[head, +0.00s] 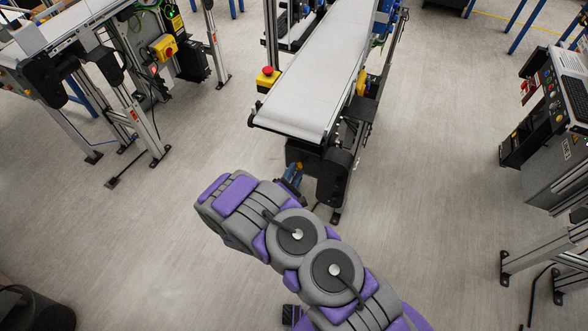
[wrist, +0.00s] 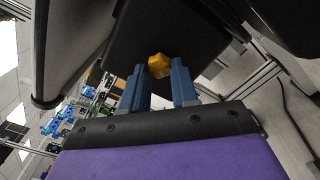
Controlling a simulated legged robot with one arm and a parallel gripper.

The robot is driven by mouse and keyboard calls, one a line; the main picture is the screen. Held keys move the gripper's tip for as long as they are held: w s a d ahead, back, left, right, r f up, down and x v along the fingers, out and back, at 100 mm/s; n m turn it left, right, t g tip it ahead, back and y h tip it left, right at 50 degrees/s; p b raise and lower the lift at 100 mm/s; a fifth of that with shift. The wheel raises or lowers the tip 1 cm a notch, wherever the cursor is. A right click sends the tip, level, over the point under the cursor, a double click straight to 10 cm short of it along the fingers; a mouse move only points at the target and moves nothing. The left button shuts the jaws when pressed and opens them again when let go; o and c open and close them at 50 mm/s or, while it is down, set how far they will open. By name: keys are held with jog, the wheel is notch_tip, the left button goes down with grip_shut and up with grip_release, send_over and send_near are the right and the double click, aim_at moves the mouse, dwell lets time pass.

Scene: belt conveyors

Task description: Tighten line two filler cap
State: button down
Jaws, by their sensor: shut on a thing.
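A small yellow-orange cap (wrist: 160,65) with a faceted edge sits against a dark housing (wrist: 165,30) in the wrist view. My gripper (wrist: 158,77) has its two blue-grey fingers closed on either side of the cap. In the head view, my gripper (head: 291,176) reaches under the near end of the middle conveyor, beside its black end housing (head: 334,172). My arm hides much of that spot, and the cap is too small there to make out clearly. No label for line two is readable.
The middle conveyor's white belt (head: 318,75) runs away above my gripper, with a red stop button on a yellow box (head: 267,76) at its left. Another line stands left, and a control panel (head: 550,105) stands right. Grey floor (head: 130,230) is open around my arm.

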jog(key=m+p, duration=0.2)
jog(key=m, duration=0.2)
jog(key=shift+m, duration=0.3)
jog(key=m+p, duration=0.1)
jog(key=m, duration=0.2)
jog(key=shift+m+p, duration=0.3)
jog(key=shift+p, duration=0.1)
jog(key=m+p, duration=0.1)
jog(key=m, duration=0.3)
jog(key=shift+s, duration=0.1)
jog(key=m, duration=0.4)
jog(key=shift+f, duration=0.1)
jog(key=m, duration=1)
jog(key=shift+m+b, duration=0.8)
jog(key=shift+m, duration=0.8)
